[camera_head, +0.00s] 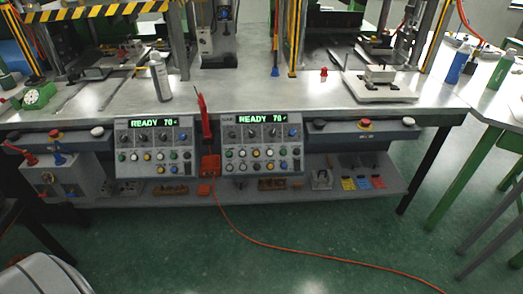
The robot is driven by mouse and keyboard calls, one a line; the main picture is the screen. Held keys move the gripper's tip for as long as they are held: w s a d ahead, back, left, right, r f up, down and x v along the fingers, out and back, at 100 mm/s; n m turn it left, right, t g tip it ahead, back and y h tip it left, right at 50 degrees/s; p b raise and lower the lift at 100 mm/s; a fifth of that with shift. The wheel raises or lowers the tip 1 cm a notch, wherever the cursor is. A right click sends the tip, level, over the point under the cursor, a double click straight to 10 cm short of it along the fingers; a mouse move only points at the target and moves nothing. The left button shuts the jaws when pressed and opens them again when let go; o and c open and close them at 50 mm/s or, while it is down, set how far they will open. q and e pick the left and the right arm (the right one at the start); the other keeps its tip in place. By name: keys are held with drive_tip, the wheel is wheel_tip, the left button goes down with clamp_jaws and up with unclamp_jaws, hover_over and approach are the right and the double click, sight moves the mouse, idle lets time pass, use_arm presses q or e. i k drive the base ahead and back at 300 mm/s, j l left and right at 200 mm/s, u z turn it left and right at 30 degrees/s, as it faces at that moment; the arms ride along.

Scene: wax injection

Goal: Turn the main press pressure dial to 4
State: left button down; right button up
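Two grey control panels hang on the front of the workbench. The left panel (155,169) and the right panel (262,168) each have a lit green display reading READY and what looks like 70. Each has a row of dark round dials under the display, such as the dial (142,137) on the left panel and the dial (250,132) on the right one. Coloured buttons sit below them. The labels and dial settings are too small to read, so I cannot tell which dial is the main press pressure dial. Neither of my grippers is in view.
Red buttons (364,125) sit on the bench front beside the panels. A spray bottle (160,78) stands on the bench top (240,92). A lower shelf (345,196) holds small items. An orange hose (300,254) crosses the green floor (180,255), which is otherwise mostly open.

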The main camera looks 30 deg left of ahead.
sight(231, 135)
drive_tip(key=u, duration=0.95)
